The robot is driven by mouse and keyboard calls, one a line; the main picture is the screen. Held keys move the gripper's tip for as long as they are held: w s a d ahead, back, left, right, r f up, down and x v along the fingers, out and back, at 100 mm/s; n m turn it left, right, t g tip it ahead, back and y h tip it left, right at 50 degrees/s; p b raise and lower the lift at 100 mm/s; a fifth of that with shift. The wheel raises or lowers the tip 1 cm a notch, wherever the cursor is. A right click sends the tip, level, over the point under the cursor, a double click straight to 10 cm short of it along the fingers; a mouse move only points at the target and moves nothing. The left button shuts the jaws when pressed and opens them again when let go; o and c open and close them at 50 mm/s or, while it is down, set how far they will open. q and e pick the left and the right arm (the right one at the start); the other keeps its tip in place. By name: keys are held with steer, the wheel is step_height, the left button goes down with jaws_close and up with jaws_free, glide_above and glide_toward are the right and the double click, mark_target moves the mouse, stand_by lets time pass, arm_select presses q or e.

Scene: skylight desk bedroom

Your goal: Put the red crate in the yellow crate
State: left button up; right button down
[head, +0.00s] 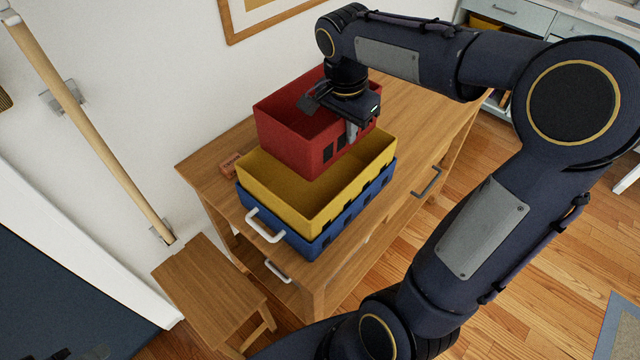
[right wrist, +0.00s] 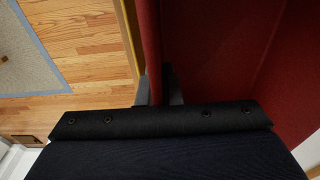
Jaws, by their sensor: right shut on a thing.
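The red crate (head: 290,147) is open-topped and roughly level, over the back part of the yellow crate (head: 278,193). Its lower front corner shows in front of the yellow crate's inside; I cannot tell whether it touches. The yellow crate is open and sits in or on a blue crate (head: 302,246) on the wooden table. My right gripper (head: 351,128) is shut on the red crate's right wall. In the right wrist view, that red wall (right wrist: 151,40) runs between the fingers (right wrist: 160,95). My left gripper is not in view.
The blue crate has a white handle (head: 265,226) at its left end. A small reddish-brown block (head: 230,163) lies on the table (head: 200,165) to its left. A wooden stool (head: 208,287) stands at the lower left. The wall is close behind the table.

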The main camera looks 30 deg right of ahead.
mark_target(345, 151)
step_height(345, 151, down, 4)
steer(key=shift+f+b, duration=0.25)
steer(key=shift+b, duration=1)
steer(key=shift+s+a+f, duration=0.1)
steer(key=shift+f, duration=0.2)
step_height(345, 151, down, 10)
steer(key=shift+r, duration=0.15)
